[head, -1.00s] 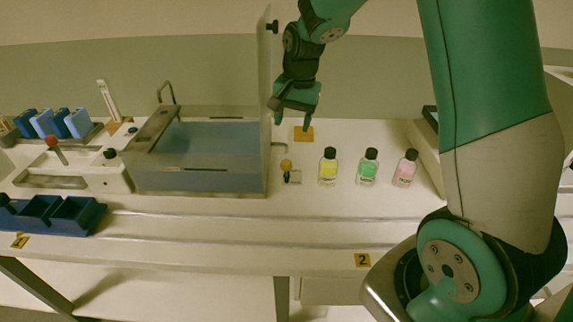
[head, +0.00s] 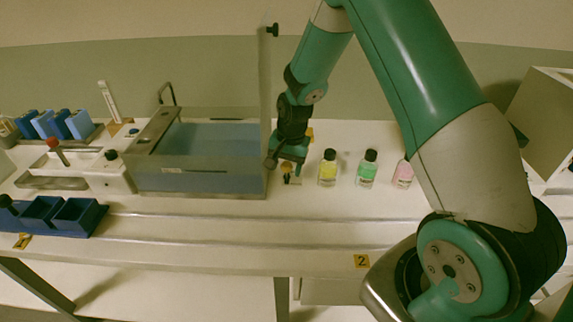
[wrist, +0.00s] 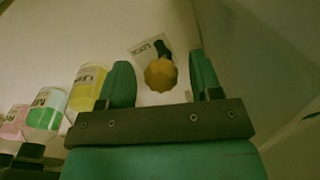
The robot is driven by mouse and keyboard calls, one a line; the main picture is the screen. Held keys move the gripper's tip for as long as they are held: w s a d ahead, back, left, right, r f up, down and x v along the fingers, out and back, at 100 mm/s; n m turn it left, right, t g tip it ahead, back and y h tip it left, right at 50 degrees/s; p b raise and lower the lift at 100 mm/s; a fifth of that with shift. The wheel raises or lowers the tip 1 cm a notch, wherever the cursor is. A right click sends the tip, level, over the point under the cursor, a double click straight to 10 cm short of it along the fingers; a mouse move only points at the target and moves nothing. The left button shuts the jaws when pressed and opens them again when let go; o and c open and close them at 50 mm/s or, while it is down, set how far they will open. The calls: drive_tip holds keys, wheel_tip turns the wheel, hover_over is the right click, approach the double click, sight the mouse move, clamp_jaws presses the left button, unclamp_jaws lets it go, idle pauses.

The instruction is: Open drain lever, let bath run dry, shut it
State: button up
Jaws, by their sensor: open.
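The bath (head: 200,180) is a clear-walled tank with bluish water in it, left of my gripper in the head view. The drain lever (head: 287,179) stands beside the bath's right end, mostly hidden by my gripper. In the wrist view the lever's yellow knob (wrist: 161,75) lies between my finger tips, with a dark stem and a small label plate behind it. My gripper (head: 288,165) is open, pointing down around or just above the knob; whether the fingers touch it I cannot tell.
Yellow (head: 328,170), green (head: 367,170) and pink (head: 402,173) bottles stand just right of my gripper. A tall clear panel (head: 266,100) rises close on its left. Blue bins (head: 75,215) sit at front left. The front strip of bench is clear.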

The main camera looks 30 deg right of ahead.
clamp_jaws()
drive_tip(key=shift+w+d+r+g+y+p, duration=0.4)
drive_tip(key=shift+w+r+g+p, duration=0.15)
drive_tip(key=shift+p, duration=0.55)
drive_tip(key=shift+w+d+f, duration=0.1)
drive_tip(key=shift+w, duration=0.25)
drive_tip(key=shift+w+d, duration=0.15)
drive_tip(key=shift+d, duration=0.05)
unclamp_jaws()
wheel_tip(320, 180, up, 17)
drive_tip(key=d+b, duration=0.2)
drive_tip(key=shift+d, duration=0.25)
drive_tip(key=shift+w, duration=0.1)
